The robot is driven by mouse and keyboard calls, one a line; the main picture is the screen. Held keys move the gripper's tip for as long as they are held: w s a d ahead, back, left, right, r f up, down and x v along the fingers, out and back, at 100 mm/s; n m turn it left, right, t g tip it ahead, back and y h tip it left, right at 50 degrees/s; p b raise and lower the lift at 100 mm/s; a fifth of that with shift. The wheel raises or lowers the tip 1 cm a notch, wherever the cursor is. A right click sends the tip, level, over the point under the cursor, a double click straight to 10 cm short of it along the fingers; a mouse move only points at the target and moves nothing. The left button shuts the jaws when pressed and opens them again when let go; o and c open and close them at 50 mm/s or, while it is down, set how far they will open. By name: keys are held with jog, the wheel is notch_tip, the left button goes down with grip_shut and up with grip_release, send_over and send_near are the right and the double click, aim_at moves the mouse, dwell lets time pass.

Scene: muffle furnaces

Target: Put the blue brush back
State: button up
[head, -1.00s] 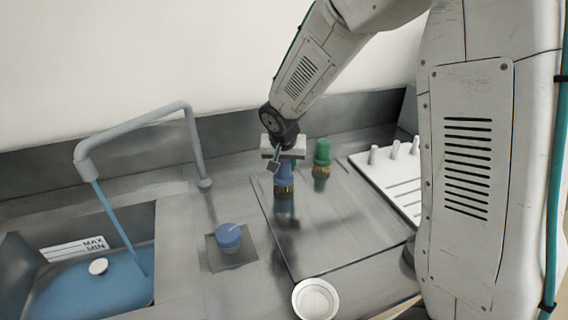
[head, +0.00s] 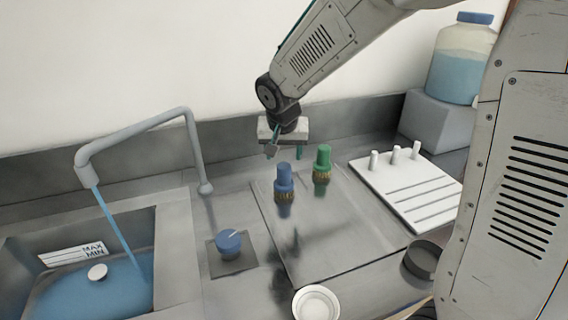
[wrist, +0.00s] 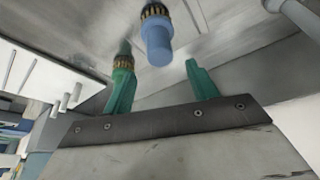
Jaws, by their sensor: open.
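The blue brush (head: 284,182) stands upright on the steel plate, bristles down. The green brush (head: 323,164) stands upright to its right and a little behind. My gripper (head: 285,153) is open and empty, above and behind the blue brush in the head view. In the wrist view, the blue brush (wrist: 158,42) shows beyond the gap between my green fingers (wrist: 160,85), apart from them. The green brush is partly hidden behind the left finger there.
A white rack (head: 408,187) with several pegs and grooves lies to the right. A sink (head: 172,250) with a running faucet (head: 140,128) is at left. A blue knob (head: 229,243), a white dish (head: 316,303) and a dark round dish (head: 425,259) are nearby. A blue-capped jar (head: 461,62) stands at back right.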

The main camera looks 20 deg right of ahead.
jog(key=s+d+r+n+g, duration=0.1)
jog(key=s+d+r, duration=0.1)
jog(key=s+r, duration=0.35)
jog(key=s+d+r+n, duration=0.1)
jog(key=s+d+r, duration=0.15)
jog(key=s, duration=0.65)
jog(key=s+n+g+y, duration=0.1)
jog(key=s+n, duration=0.1)
jog(key=s, duration=1.5)
jog(key=shift+a+n+g+y, duration=0.15)
jog(key=shift+n+g+y, duration=0.15)
jog(key=shift+g, duration=0.1)
